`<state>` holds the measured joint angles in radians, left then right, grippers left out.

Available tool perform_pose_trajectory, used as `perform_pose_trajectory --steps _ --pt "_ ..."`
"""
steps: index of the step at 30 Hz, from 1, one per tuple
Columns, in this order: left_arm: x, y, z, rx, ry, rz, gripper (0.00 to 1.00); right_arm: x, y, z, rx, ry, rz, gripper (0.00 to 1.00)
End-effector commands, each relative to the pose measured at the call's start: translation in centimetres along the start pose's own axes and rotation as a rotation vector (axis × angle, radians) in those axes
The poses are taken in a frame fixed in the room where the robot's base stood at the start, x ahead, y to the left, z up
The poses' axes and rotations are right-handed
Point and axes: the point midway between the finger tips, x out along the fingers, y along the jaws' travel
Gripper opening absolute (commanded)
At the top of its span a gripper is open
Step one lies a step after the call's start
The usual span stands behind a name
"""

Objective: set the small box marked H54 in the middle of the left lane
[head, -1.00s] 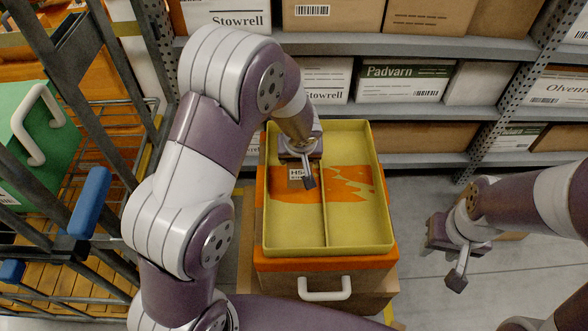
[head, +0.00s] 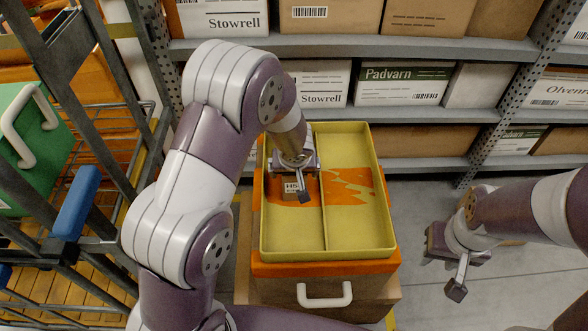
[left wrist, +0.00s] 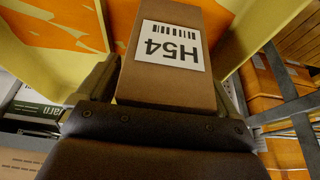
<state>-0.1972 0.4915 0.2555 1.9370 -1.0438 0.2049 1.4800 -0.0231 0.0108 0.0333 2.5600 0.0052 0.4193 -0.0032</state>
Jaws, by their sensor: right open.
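The small brown box marked H54 (head: 291,189) is over the left lane of a yellow tray (head: 388,236), near that lane's middle. A thin divider (head: 324,222) splits the tray into two lanes. My left gripper (head: 297,184) is shut on the box from above. In the left wrist view the box (left wrist: 165,85) sits between the two fingers, its label upside down. I cannot tell whether its underside touches the tray floor. My right gripper (head: 453,270) is open and empty, right of the tray.
Grey racks with cartons (head: 405,83) stand behind. A wire cart with a green case (head: 30,135) and a blue-gripped bar (head: 77,203) is close on the left. Grey floor lies to the right.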

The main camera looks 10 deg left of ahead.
Motion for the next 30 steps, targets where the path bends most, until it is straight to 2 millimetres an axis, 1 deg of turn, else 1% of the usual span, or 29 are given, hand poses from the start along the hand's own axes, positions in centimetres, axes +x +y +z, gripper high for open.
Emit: perform_pose_trajectory --steps 2,5,8,12,15,18,21,23,25,26,27,30 --pt "0.0 0.0 0.0 0.000 0.000 0.000 0.94 -0.1 0.0 0.0 0.000 0.000 0.000 0.43" --pt "-0.8 0.0 -0.3 0.000 0.000 0.000 0.94 -0.9 0.0 -0.1 0.000 0.000 0.000 0.43" --pt "-3.1 0.1 -0.4 0.000 0.003 0.002 0.94 -1.7 0.0 -0.2 0.000 0.000 0.000 0.43" --pt "-7.1 0.1 -0.5 0.000 0.003 0.002 0.94 -3.2 0.0 -0.4 0.000 0.000 0.000 0.43" --pt "-9.5 0.0 -0.4 0.000 0.003 0.002 0.94 -4.0 0.0 -0.5 0.000 0.000 0.000 0.43" --pt "-11.2 0.0 -0.3 0.000 0.002 0.001 0.94 -4.5 0.0 -0.5 0.000 0.000 0.000 0.43" --pt "-12.1 -0.1 -0.1 0.002 -0.001 -0.001 0.94 -4.7 0.0 -0.6 0.000 0.000 0.000 0.43" --pt "-12.7 -0.8 0.3 0.013 -0.014 -0.006 0.94 -4.7 0.0 -0.6 0.000 0.000 0.000 0.43" --pt "-13.6 -2.8 1.6 0.050 -0.055 -0.020 0.94 -4.7 0.0 -0.6 0.000 0.000 0.000 0.43" --pt "-14.1 -3.8 2.4 0.070 -0.080 -0.022 0.94 -4.6 0.0 -0.6 0.000 0.000 0.000 0.43" --pt "-14.8 -5.2 3.7 0.103 -0.116 -0.022 0.94 -4.6 0.0 -0.5 0.000 0.000 0.000 0.43" --pt "-16.6 -7.7 7.0 0.185 -0.197 0.004 0.94 -4.6 0.0 -0.5 0.000 0.000 0.000 0.43"
